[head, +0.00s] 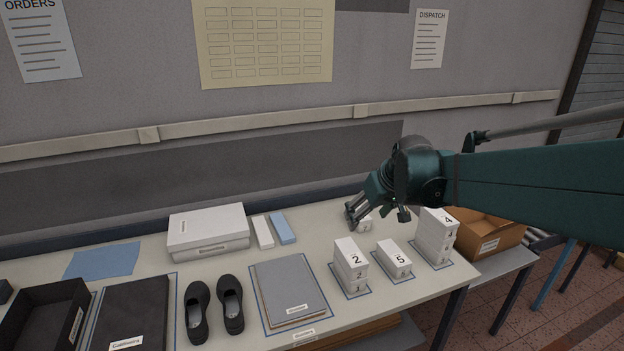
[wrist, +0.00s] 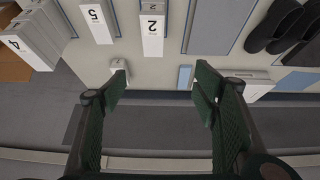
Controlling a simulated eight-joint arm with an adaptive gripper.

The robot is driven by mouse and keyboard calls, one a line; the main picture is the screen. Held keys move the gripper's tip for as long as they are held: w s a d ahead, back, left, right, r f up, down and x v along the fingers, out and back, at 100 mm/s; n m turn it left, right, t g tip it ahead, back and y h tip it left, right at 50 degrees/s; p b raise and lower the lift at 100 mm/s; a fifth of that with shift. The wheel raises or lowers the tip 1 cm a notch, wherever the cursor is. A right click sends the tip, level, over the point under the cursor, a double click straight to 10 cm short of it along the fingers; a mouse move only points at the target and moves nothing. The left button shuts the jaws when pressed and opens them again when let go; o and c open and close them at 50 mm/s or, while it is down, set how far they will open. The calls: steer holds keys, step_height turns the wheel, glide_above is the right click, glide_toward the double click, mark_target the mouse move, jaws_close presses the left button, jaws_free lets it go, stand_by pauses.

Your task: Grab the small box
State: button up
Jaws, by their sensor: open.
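A small white box (head: 365,224) stands near the back of the table, partly hidden by my gripper (head: 362,214) in the head view. In the wrist view the same small box (wrist: 120,66) is just beyond the left fingertip. My gripper (wrist: 162,82) is open, with nothing between its fingers. It is above the back of the table, near that box; whether they touch I cannot tell. Other white boxes stand in front: a stack marked 2 (head: 351,268), a lower one marked 5 (head: 394,261) and a taller stack marked 4 (head: 435,237).
An open cardboard box (head: 487,232) is beyond the table's right end. A grey folder (head: 288,290), black shoes (head: 214,310) and a large white box (head: 208,232) lie to the left. A white and a blue slim box (head: 282,227) lie at the back. The wall rises behind.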

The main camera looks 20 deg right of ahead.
steer(key=w+d+p, duration=0.1)
steer(key=w+d, duration=0.4)
steer(key=d, duration=0.4)
steer(key=p, duration=0.4)
glide_toward(441, 214)
steer(key=x, duration=0.3)
steer(key=shift+d+f, duration=0.1)
steer(key=shift+w+f, duration=0.1)
steer(key=shift+x, duration=1.15)
steer(key=shift+f, duration=0.1)
steer(key=shift+p+x, duration=0.4)
steer(key=shift+x, duration=2.15)
steer(key=shift+a, duration=0.2)
